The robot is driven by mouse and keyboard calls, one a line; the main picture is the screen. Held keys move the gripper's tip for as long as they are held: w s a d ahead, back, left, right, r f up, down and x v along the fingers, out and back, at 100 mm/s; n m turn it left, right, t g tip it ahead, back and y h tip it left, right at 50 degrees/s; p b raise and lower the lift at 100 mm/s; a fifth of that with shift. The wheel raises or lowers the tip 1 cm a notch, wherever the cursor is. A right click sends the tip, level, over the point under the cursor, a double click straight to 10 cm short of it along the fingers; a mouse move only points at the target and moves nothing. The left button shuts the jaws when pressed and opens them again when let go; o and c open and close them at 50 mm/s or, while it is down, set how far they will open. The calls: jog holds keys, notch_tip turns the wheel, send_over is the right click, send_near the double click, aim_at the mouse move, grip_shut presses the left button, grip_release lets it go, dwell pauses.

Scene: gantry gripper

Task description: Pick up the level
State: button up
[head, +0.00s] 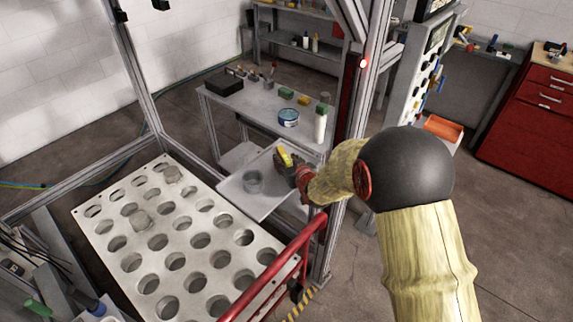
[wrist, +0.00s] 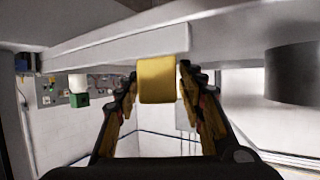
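The level is a small yellow block (head: 286,157) on the grey lower shelf (head: 235,187) in the head view. In the wrist view, which looks upside down, the yellow block (wrist: 157,80) shows between the fingertips against the shelf edge. My gripper (head: 294,170) reaches the shelf from the right and partly hides the block. Its fingers (wrist: 158,75) are apart, one on each side of the block, with narrow gaps. The far side of the block and any contact with the fingers are hidden.
A grey cylinder (head: 253,181) stands left of the block; it shows dark in the wrist view (wrist: 291,75). The bench (head: 253,116) above holds a blue tin (head: 288,117) and a white bottle (head: 320,126). A red rail (head: 280,262) and a perforated plate (head: 190,220) lie in front.

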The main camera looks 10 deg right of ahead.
grip_shut()
dwell(0.5)
